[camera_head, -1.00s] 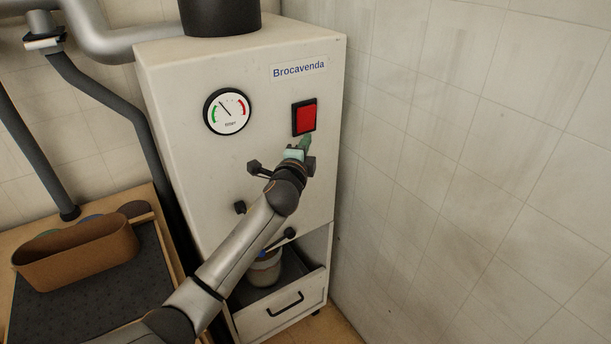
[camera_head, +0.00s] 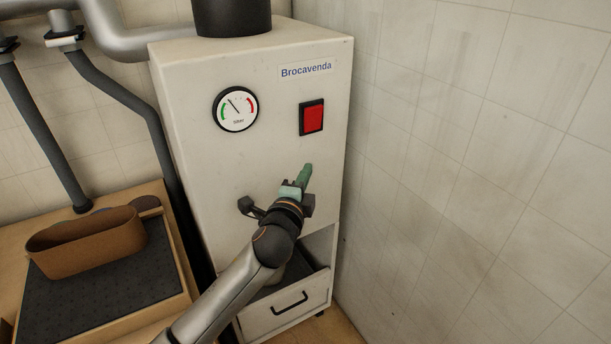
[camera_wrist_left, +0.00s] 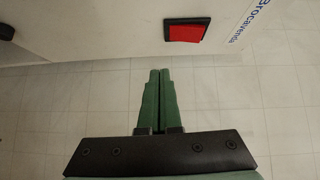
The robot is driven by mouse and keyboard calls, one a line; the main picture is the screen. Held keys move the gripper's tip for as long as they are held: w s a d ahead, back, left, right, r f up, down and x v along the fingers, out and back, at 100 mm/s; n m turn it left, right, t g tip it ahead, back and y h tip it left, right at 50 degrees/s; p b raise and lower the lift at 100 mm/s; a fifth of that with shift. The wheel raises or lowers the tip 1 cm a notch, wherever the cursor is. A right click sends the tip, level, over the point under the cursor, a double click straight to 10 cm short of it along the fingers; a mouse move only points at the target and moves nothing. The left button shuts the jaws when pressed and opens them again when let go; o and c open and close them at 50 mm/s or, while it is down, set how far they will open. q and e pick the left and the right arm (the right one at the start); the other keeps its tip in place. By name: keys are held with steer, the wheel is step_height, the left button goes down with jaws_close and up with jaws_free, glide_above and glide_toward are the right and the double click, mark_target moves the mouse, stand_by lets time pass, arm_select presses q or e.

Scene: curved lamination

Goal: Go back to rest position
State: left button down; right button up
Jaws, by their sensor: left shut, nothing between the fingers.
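My left gripper (camera_head: 306,172) is in front of the white cabinet, below the red switch (camera_head: 312,117) and apart from it. Its green fingers are together with nothing between them, as the left wrist view (camera_wrist_left: 158,75) also shows. The red switch sits in a black frame and appears at the upper right of the left wrist view (camera_wrist_left: 186,33). My right gripper is not in view.
The white cabinet (camera_head: 195,135) marked "Brocavenda" carries a round gauge (camera_head: 236,109) and an open lower drawer (camera_head: 285,308). A tiled wall stands close on the right. A brown curved trough (camera_head: 90,248) lies on a dark-topped table (camera_head: 60,300) at left. Grey pipes (camera_head: 130,95) run behind.

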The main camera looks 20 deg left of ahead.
arm_select(q)
steer(key=shift+s, duration=0.15)
stand_by(0.3)
steer(key=s+d+f+n+g+h, duration=0.25)
steer(key=s+f, duration=0.25)
steer(key=f, duration=0.6)
steer(key=s+d+f+n+g+h, duration=0.1)
steer(key=s+f+n+g, duration=0.1)
steer(key=s+f+n, duration=0.4)
steer(key=s+d+f+n+g+h, duration=0.1)
steer(key=s+f+n, duration=0.4)
steer(key=s+f, duration=0.9)
steer(key=s+d+g+p, duration=0.1)
steer(key=s+g, duration=0.1)
steer(key=s, duration=0.4)
steer(key=shift+s+d+n, duration=0.2)
steer(key=shift+s+n, duration=0.05)
steer(key=shift+n, duration=0.1)
steer(key=shift+f+g, duration=0.1)
steer(key=shift+g, duration=0.15)
